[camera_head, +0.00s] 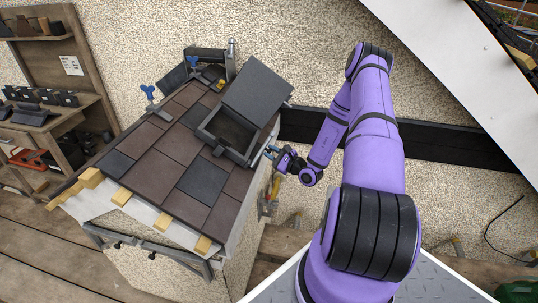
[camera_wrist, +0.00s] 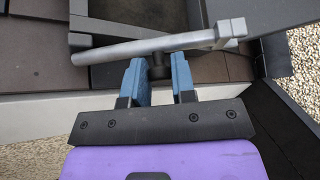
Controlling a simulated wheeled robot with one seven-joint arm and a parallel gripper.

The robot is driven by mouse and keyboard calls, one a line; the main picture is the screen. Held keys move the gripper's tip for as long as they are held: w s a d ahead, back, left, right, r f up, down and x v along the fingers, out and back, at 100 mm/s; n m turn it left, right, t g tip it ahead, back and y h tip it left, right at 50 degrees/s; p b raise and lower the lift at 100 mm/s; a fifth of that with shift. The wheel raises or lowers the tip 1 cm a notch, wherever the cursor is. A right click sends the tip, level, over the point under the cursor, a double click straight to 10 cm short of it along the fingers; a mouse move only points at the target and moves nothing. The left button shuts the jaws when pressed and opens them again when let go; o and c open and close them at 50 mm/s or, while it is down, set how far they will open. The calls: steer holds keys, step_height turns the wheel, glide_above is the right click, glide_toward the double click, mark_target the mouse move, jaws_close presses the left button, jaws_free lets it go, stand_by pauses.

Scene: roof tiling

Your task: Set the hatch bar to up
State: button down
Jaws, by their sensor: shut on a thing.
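The roof hatch stands open, its dark grey lid (camera_head: 258,90) tilted up above the hatch frame (camera_head: 203,134). In the wrist view the grey hatch bar (camera_wrist: 115,51) runs across the side of the frame, rising slightly to a pivot block at the right. My gripper (camera_head: 270,153) is at the right side of the hatch. In the wrist view its blue fingers (camera_wrist: 159,78) are on either side of a dark knob (camera_wrist: 158,70) at the bar, shut on it. The fingertips partly hide the knob. The bar is too small to make out in the head view.
Brown and dark slate tiles (camera_head: 157,143) cover the roof around the hatch. Blue-handled clamps (camera_head: 149,93) stand at its upper left edge. A wooden shelf (camera_head: 45,65) is at the far left. A black beam (camera_head: 440,150) runs along the wall behind my arm.

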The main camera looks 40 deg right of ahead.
steer(key=shift+s+a+r+t+h, duration=0.3)
steer(key=shift+s+t+h, duration=0.1)
steer(key=shift+s+h, duration=0.2)
steer(key=shift+n, duration=0.3)
steer(key=c, duration=0.9)
jaws_free()
steer(key=shift+c, duration=0.2)
steer(key=v, duration=1)
steer(key=shift+s, duration=0.35)
steer(key=shift+d, duration=0.1)
